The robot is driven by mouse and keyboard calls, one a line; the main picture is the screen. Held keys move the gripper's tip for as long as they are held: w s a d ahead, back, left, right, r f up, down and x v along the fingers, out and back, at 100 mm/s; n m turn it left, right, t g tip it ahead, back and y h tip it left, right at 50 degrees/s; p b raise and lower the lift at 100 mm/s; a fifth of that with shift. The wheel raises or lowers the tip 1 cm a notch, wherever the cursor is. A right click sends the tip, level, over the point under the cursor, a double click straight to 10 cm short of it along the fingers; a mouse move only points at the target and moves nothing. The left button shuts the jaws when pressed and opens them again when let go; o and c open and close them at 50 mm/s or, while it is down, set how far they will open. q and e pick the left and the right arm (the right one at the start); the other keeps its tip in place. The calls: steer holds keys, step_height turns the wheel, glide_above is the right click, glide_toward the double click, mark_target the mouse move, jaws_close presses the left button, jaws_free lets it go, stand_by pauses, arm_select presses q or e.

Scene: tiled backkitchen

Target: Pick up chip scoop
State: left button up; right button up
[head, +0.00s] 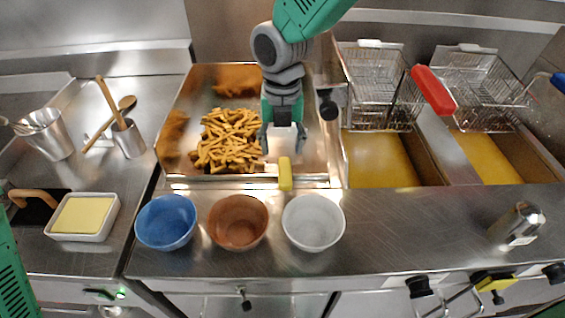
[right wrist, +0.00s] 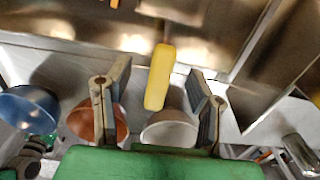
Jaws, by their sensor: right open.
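The chip scoop shows as a yellow handle (head: 285,173) at the front edge of the chip tray (head: 180,110). Its metal part is hard to make out against the shiny tray. In the right wrist view the yellow handle (right wrist: 160,77) stands between and beyond my open fingers, not touched by them. My right gripper (head: 284,140) is open and empty, pointing down over the tray, just behind the handle in the head view. It also shows in the right wrist view (right wrist: 158,100). My left gripper is not in view; only a green part of my arm shows at the lower left.
Chips (head: 228,140) lie left of my right gripper. Blue (head: 166,222), brown (head: 238,222) and white (head: 313,222) bowls stand in front of the tray. Fryer baskets (head: 380,85) with a red handle (head: 433,91) are to the right. A metal shaker (head: 517,224) stands front right.

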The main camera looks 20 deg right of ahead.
mark_target(286, 160)
steer(key=shift+d+f, duration=0.4)
steer(key=shift+f, duration=0.25)
steer(key=f, duration=0.3)
steer(key=shift+s+a+f, duration=0.15)
steer(key=shift+s+f, duration=0.1)
steer(key=shift+a+f, duration=0.15)
steer(key=shift+f, duration=0.2)
steer(key=shift+w+a, duration=0.1)
steer(key=shift+a, duration=0.1)
steer(key=shift+d, duration=0.1)
steer(key=shift+d, duration=0.45)
jaws_close()
